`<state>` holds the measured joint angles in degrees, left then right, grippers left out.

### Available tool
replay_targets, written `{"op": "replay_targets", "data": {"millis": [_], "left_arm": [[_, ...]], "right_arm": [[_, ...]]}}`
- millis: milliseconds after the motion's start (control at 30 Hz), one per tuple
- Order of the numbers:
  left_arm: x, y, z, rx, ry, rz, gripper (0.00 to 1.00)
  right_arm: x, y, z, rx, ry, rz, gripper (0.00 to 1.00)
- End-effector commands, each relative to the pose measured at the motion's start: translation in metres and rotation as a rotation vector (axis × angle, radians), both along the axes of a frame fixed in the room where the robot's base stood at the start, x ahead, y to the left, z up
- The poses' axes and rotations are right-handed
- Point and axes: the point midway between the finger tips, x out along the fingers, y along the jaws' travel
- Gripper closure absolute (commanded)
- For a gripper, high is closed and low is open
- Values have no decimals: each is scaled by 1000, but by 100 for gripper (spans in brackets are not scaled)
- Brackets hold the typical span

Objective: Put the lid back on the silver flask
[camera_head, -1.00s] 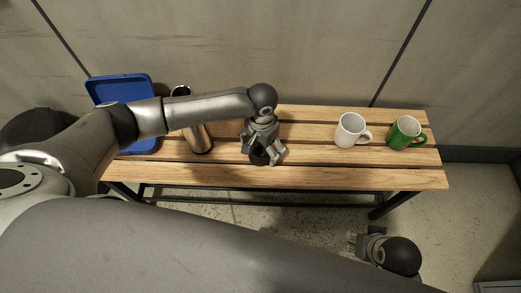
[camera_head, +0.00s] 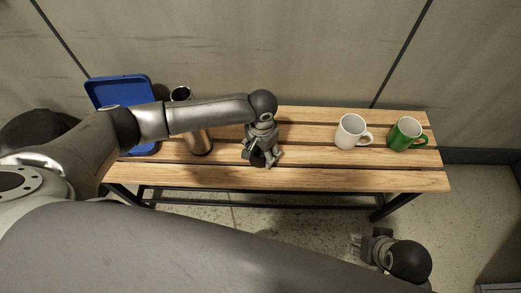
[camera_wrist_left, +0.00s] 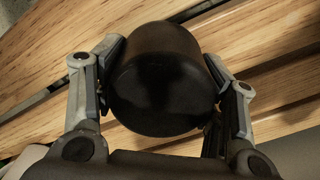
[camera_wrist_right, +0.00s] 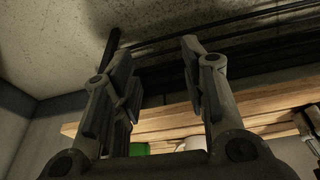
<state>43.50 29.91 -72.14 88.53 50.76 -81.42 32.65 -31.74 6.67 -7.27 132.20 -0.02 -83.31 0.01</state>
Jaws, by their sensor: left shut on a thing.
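The silver flask (camera_head: 199,141) stands upright on the wooden bench, partly hidden behind my left forearm. Its open top (camera_head: 181,93) shows above the arm. My left gripper (camera_head: 262,158) is over the bench to the right of the flask. In the left wrist view the black lid (camera_wrist_left: 163,85) sits between the fingers of my left gripper (camera_wrist_left: 165,95), which touch it on both sides. My right gripper (camera_head: 360,246) is low in front of the bench at the right. In the right wrist view its fingers (camera_wrist_right: 155,85) are apart with nothing between them.
A blue tray (camera_head: 120,80) is at the bench's left end, partly behind my arm. A white mug (camera_head: 349,132) and a green mug (camera_head: 402,134) stand at the right. The bench (camera_head: 310,177) is clear between my left gripper and the white mug.

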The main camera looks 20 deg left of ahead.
Motion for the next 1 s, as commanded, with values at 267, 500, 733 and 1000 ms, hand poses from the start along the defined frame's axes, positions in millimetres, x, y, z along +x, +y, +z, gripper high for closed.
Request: {"op": "replay_targets", "data": {"millis": [267,500,733,1000], "left_arm": [[0,0,0,0,0,0,60],[0,0,10,-1,-1,0,60],[1,0,37,-2,-1,0,60],[0,0,76,-2,-1,-1,60]], "right_arm": [[0,0,0,0,0,0,60],[2,0,-4,1,-2,1,60],[5,2,-38,1,23,5,60],[2,3,-82,-1,47,8,60]]}}
